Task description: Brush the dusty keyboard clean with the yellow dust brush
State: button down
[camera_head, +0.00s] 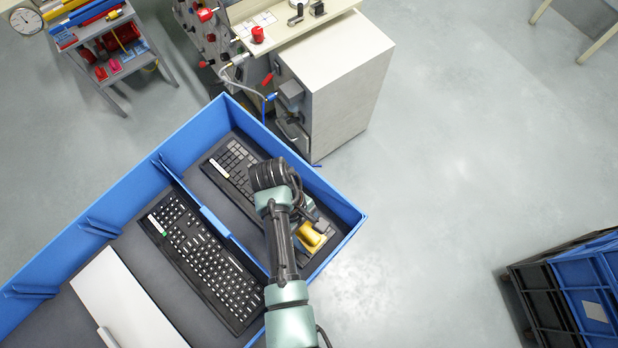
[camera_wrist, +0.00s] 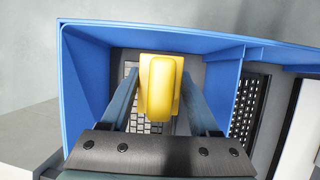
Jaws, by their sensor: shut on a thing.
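The yellow dust brush (camera_wrist: 161,88) is between the two fingers of my gripper (camera_wrist: 160,78), which is shut on it. In the head view the brush (camera_head: 313,237) is at the right end of the upper compartment of the blue bin. A grey-looking keyboard (camera_head: 231,163) lies in that compartment, partly hidden by my arm. In the wrist view its light grey keys (camera_wrist: 146,126) show beneath the brush, which covers part of them. I cannot tell whether the bristles touch the keys.
A blue divider (camera_head: 205,215) separates a second, black keyboard (camera_head: 203,262) and a white panel (camera_head: 125,300) from this compartment. The blue bin's walls (camera_head: 345,210) stand close around my gripper. A cabinet (camera_head: 345,85) stands behind the bin. Open floor lies to the right.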

aim_at(328, 234)
notch_tip(328, 234, down, 8)
jog(key=b, duration=0.7)
jog(key=shift+r, duration=0.1)
jog(key=shift+f, duration=0.2)
jog(key=shift+w+f+b, duration=0.1)
jog(key=shift+f+b, duration=1.65)
jog(key=shift+f, duration=0.6)
jog(key=shift+w+d, duration=0.1)
jog(key=shift+w+d+b, duration=0.3)
jog(key=shift+w+d, duration=0.5)
jog(key=shift+d, duration=0.2)
jog(key=shift+w+d+b, duration=0.5)
jog(key=shift+w+d, duration=0.45)
jog(key=shift+w, duration=0.05)
